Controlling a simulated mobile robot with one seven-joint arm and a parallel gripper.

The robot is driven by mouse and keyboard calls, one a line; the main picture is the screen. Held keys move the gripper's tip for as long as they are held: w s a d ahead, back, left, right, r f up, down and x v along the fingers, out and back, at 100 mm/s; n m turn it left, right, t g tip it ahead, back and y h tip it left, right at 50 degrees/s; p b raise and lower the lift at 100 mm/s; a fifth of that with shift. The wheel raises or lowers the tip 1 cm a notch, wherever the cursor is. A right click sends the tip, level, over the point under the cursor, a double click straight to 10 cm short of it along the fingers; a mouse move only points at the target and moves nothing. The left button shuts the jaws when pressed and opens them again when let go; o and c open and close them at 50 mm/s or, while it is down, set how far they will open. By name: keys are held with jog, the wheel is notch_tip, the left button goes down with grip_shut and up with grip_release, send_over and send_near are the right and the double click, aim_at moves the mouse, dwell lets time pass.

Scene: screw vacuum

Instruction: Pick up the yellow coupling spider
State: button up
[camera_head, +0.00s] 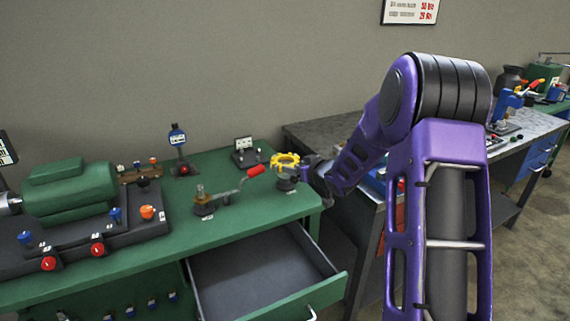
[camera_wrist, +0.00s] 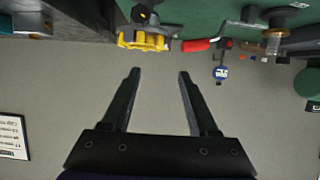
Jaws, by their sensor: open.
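The yellow coupling spider (camera_head: 285,160) is a toothed ring on a small dark stand (camera_head: 287,183) near the right end of the green workbench (camera_head: 230,218). In the wrist view, which is upside down, the spider (camera_wrist: 143,41) shows edge-on at the top, just beyond the fingertips. My gripper (camera_wrist: 160,74) is open, with nothing between its two dark fingers. In the head view my gripper (camera_head: 308,168) is close to the right of the spider. Whether a finger touches it cannot be told there; in the wrist view they look apart.
A red-handled crank (camera_head: 254,171) on a brass fitting (camera_head: 201,195) stands left of the spider. A green motor (camera_head: 70,192) is at the left. An open drawer (camera_head: 262,272) juts out below. A grey-topped bench (camera_head: 325,131) stands behind on the right.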

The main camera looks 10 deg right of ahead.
aim_at(277, 162)
jog(key=x, duration=1.4)
jog(key=shift+w+a+f, duration=0.1)
jog(key=shift+w, duration=0.25)
grip_shut()
